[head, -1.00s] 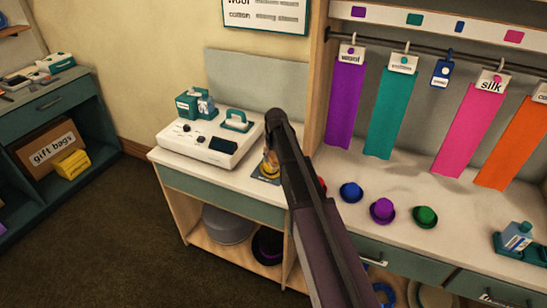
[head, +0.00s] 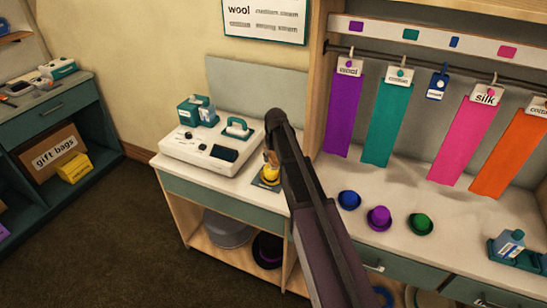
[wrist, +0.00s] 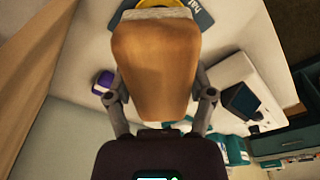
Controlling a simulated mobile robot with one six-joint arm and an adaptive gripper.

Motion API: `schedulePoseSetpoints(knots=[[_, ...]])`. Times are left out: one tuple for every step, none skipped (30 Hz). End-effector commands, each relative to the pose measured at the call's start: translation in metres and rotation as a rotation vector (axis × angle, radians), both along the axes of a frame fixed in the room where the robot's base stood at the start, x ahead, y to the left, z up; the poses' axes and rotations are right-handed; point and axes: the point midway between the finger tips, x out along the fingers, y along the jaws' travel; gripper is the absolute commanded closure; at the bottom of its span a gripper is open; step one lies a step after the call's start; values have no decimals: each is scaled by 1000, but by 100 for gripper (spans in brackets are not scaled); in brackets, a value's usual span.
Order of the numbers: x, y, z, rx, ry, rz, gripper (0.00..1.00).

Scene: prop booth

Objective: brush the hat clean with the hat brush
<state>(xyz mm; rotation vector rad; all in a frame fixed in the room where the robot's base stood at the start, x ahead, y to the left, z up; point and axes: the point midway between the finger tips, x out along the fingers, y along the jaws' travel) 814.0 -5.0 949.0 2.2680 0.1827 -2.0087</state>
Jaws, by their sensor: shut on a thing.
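The yellow hat (head: 269,173) sits on a dark mat (head: 266,184) on the counter, partly hidden by my arm in the head view. In the wrist view, a sliver of the hat (wrist: 166,3) shows at the top edge. My gripper (wrist: 160,95) is shut on the hat brush (wrist: 155,60), which has a tan wooden body and pale bristles at its far end. The brush (head: 269,157) is just above or against the hat; I cannot tell whether the bristles touch it.
A white machine (head: 211,150) with a teal handle stands left of the hat.

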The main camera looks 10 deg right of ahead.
Motion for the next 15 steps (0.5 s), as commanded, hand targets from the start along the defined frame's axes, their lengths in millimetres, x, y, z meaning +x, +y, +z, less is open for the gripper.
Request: schedulePoseSetpoints(knots=[[0, 0, 1, 0, 0, 0, 68], [0, 0, 2, 0, 0, 0, 68], [0, 0, 4, 0, 0, 0, 68], [0, 0, 5, 0, 0, 0, 68], [0, 0, 7, 0, 0, 0, 68], [0, 0, 10, 0, 0, 0, 68], [0, 0, 12, 0, 0, 0, 68], [0, 0, 15, 0, 0, 0, 68], [0, 0, 18, 0, 0, 0, 68], [0, 0, 20, 0, 0, 0, 68], [0, 0, 22, 0, 0, 0, 68], [0, 0, 25, 0, 0, 0, 68], [0, 0, 26, 0, 0, 0, 68], [0, 0, 28, 0, 0, 0, 68], [0, 0, 29, 0, 0, 0, 68]])
